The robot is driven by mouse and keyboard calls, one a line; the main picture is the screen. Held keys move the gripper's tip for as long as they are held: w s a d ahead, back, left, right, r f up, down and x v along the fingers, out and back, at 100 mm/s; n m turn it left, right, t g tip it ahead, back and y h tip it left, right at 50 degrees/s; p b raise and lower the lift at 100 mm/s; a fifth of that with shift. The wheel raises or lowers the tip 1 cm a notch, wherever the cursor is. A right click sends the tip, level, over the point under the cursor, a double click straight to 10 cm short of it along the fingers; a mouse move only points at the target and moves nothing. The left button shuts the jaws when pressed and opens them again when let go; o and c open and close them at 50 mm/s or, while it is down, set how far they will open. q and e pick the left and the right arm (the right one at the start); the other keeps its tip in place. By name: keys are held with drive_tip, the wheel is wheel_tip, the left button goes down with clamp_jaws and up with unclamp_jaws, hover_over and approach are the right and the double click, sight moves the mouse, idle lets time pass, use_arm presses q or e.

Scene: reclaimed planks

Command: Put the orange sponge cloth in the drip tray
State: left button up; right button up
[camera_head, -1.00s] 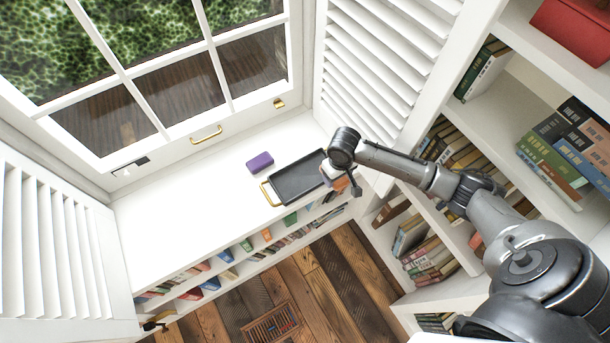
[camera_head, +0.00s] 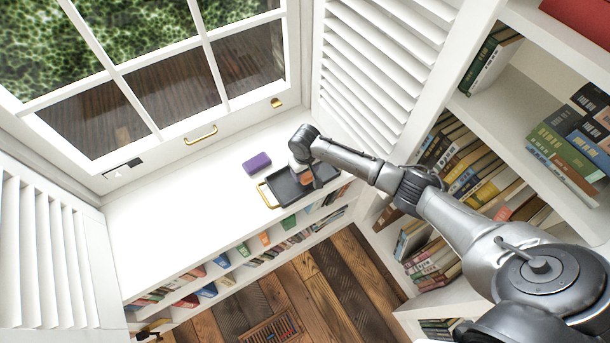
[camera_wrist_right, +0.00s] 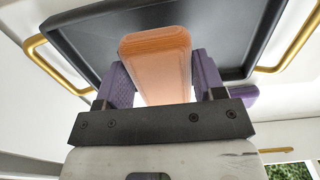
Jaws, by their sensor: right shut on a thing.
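The orange sponge cloth (camera_wrist_right: 155,62) is between the purple-padded fingers of my right gripper (camera_wrist_right: 160,78) in the right wrist view. The right gripper (camera_head: 309,178) is shut on it. In the head view the cloth (camera_head: 307,170) shows as a small orange patch under my wrist. The black drip tray (camera_head: 285,190) with brass handles lies on the white sill; it also fills the upper part of the right wrist view (camera_wrist_right: 90,40). In the head view the gripper and cloth are over the tray. I cannot tell whether the cloth touches it. My left gripper is not in view.
A purple block (camera_head: 257,163) lies on the sill beside the tray, toward the window. The sill (camera_head: 190,225) to the left is clear. Bookshelves stand below the sill and at the right. A louvred shutter (camera_head: 385,70) stands behind my right arm.

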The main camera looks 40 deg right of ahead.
sight(305, 175)
drive_tip(key=shift+f+b, duration=0.35)
drive_tip(key=shift+f, duration=1.1)
drive_tip(key=shift+f, duration=0.1)
drive_tip(key=o, duration=0.9)
drive_tip(key=shift+c, duration=0.2)
